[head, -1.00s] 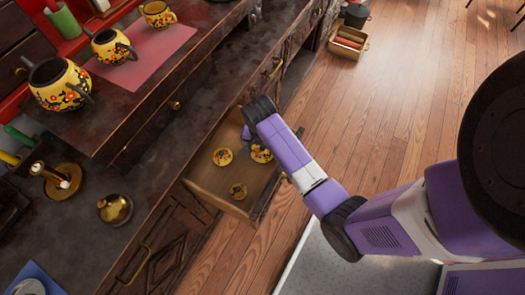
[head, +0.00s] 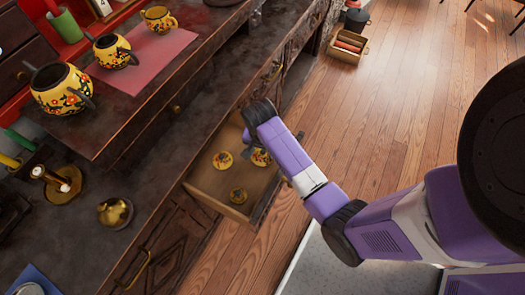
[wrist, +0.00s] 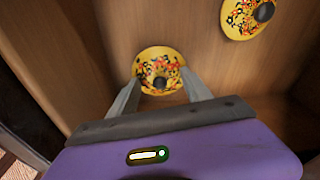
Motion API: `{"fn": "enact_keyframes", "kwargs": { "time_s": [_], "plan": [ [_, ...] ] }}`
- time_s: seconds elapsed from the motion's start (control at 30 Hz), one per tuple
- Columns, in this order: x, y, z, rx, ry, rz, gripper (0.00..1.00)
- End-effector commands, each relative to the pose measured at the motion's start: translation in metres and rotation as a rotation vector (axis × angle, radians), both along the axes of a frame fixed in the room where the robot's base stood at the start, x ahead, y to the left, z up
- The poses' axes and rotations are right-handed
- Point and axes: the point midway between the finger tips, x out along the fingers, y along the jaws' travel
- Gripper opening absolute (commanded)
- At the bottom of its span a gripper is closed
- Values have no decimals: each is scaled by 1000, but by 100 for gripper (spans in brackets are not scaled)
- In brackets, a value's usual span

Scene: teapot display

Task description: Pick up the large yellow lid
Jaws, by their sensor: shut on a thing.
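Yellow lids with floral painting and dark knobs lie in the open wooden drawer. In the wrist view one yellow lid (wrist: 150,59) is between the two fingers of my gripper (wrist: 160,88), which is shut on it at its sides. A second yellow lid (wrist: 242,20) is at the top right of that view, cut by the edge. In the head view a lid that looks largest (head: 261,158) is partly hidden by my arm. A left lid (head: 222,160) and a near lid (head: 238,195) lie clear. The fingertips are mostly hidden there.
The open drawer (head: 210,189) has wooden walls around the lids. Yellow teapots (head: 60,88) without lids stand on the raised shelf at upper left. A brass lid-like piece (head: 115,212) and a candle holder (head: 62,184) sit on the dark counter. The wooden floor (head: 400,100) at right is open.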

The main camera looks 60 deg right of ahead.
Motion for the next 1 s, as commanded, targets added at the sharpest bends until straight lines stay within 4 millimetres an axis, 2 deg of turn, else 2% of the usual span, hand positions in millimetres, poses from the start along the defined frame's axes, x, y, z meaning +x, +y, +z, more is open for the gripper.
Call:
{"fn": "enact_keyframes", "kwargs": {
  "time_s": [0.03,0.07,0.23,0.7,0.83,1.0],
  "plan": [
    [-3,2,-1,5,7,-1,5],
    [-3,2,2,5,7,-1,0],
    [-2,2,27,4,5,2,0],
    [1,0,154,-1,-2,2,0],
    [0,1,178,2,1,2,0],
    [0,1,193,1,1,1,0]
  ]
}}
